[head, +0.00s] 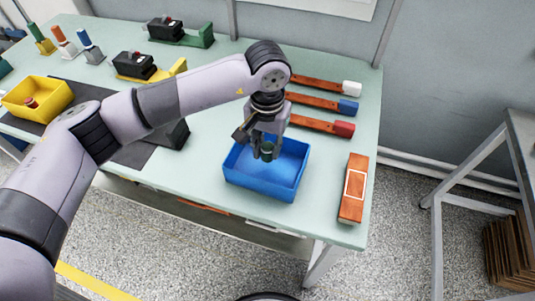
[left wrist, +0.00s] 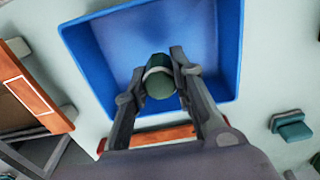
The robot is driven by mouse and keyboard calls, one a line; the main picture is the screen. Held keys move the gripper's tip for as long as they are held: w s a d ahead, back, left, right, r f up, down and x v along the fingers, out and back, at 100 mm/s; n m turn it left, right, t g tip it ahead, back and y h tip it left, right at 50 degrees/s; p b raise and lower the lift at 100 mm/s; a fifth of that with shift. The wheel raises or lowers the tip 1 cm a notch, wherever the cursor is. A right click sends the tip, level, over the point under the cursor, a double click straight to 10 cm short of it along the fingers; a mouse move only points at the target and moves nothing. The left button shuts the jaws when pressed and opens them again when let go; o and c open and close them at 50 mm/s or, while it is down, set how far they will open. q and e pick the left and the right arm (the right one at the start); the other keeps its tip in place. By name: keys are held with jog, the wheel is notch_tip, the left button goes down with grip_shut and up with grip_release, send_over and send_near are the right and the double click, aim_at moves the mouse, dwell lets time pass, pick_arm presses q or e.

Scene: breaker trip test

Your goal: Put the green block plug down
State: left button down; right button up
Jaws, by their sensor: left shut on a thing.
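My left gripper (head: 266,146) points down and is shut on the green block plug (head: 267,151). The plug is small, dark green and rounded, with a pale band that shows in the left wrist view (left wrist: 159,80). Both fingers hold it from opposite sides. It is over the inside of the blue bin (head: 258,191), within its walls in both views. I cannot tell how far it is above the bin floor. The rest of the bin's floor looks empty. My right gripper is not in view.
Orange bars with white, blue and red (head: 344,129) ends lie behind the bin. An orange box with a pale label (head: 354,187) lies to its right. A yellow bin (head: 40,103) stands at the far left. Black devices on green and yellow (head: 179,66) bases stand at the back.

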aim_at(267, 159)
pick_arm(q)
notch_tip(267, 159, down, 4)
jog(key=shift+f+p, duration=0.25)
jog(key=shift+p, duration=0.25)
jog(key=shift+f, duration=0.1)
jog(key=shift+f+b, duration=0.1)
jog(key=shift+b, duration=0.2)
jog(key=c, duration=1.4)
grip_release()
jog(key=shift+o, duration=0.2)
